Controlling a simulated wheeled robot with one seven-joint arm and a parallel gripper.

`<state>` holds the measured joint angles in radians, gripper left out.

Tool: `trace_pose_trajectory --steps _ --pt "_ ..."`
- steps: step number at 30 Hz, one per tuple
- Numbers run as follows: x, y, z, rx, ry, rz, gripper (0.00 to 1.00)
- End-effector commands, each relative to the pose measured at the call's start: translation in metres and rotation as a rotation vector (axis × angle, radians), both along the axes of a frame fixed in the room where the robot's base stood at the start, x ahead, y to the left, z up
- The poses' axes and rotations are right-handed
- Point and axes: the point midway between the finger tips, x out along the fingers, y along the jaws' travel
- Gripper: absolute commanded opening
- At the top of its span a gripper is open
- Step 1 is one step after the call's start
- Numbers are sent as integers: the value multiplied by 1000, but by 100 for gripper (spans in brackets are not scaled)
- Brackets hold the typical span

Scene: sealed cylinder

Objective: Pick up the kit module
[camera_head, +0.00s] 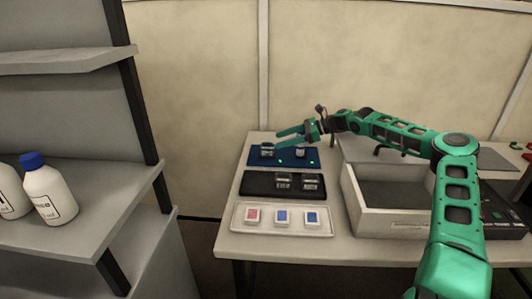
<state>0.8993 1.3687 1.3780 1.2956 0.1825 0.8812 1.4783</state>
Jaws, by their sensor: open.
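My gripper (280,140) is open above the blue mat (283,161) at the back of the table, its green fingers pointing left. A small dark-and-light module (267,150) stands on the left of the mat, just below and left of the fingertips. Another small light piece (300,151) is on the right of the mat, under the gripper and partly hidden by it. I cannot tell which piece is the kit module, or whether a finger touches one. Two dark modules with light tops, left (283,180) and right (311,182), sit in a black tray (256,184) in front.
A white tray (240,222) with one red and two blue cards lies at the table's (290,246) front. A large open grey bin (385,222) stands right of the trays, below my arm. A grey shelf (100,190) with white bottles (49,192) stands at left.

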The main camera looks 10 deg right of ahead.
Motion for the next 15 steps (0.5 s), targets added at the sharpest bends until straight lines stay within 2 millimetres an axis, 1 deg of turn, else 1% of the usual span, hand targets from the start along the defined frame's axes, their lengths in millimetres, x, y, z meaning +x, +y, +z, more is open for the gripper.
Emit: trace_pose_trajectory --steps 1,3,8,11,15 --pt "2 7 -3 0 0 1 61" --pt "4 13 -6 0 0 1 61" --pt "7 21 -10 0 -1 0 61" --pt "9 30 -13 0 -1 1 61" --pt "15 49 -21 -1 -1 3 61"
